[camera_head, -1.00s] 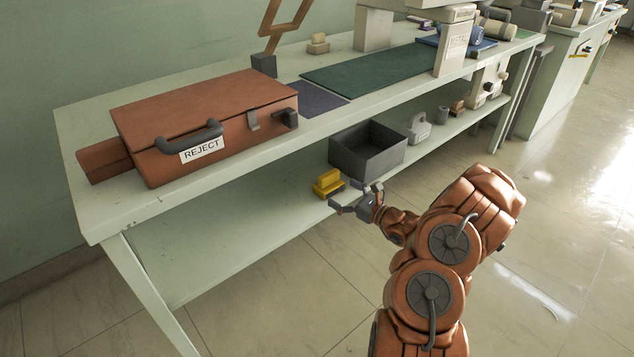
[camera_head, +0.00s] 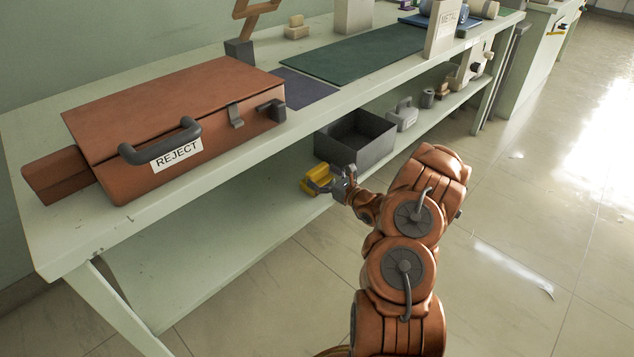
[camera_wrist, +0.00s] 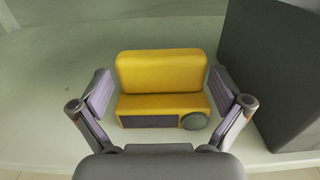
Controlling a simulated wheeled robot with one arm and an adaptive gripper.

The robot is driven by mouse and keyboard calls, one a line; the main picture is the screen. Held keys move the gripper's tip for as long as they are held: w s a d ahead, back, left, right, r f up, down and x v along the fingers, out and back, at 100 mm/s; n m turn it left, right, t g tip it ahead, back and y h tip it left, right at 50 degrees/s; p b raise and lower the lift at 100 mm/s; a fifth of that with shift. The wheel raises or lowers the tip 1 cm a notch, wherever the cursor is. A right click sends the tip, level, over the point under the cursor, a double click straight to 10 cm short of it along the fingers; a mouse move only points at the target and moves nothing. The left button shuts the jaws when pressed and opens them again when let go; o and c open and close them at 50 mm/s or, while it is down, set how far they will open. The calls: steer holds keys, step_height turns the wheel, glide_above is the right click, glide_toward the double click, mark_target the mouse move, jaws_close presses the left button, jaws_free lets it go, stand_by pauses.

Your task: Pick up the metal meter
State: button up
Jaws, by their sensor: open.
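A yellow device (camera_head: 314,180) with a stepped body sits on the lower shelf, left of a dark open bin; it may be the meter. In the wrist view the yellow device (camera_wrist: 162,73) shows a dark front panel and a round grey dial at its lower right. My gripper (camera_head: 336,182) is at the device's front side, over the shelf edge. In the wrist view my gripper (camera_wrist: 160,92) is open, with one finger on each side of the device. I cannot tell whether the fingers touch it. Part of the device is hidden by the gripper in the head view.
The dark bin (camera_head: 354,143) stands close to the right of the device. The bench top (camera_head: 130,232) overhangs the lower shelf (camera_head: 190,262). A brown REJECT case (camera_head: 180,120) lies on top. A grey handled object (camera_head: 403,115) stands farther right. The floor in front is clear.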

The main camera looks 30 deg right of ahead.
steer(key=shift+x, duration=1.1)
steer(key=shift+c, duration=0.3)
steer(key=c, duration=0.9)
steer(key=shift+r, duration=0.15)
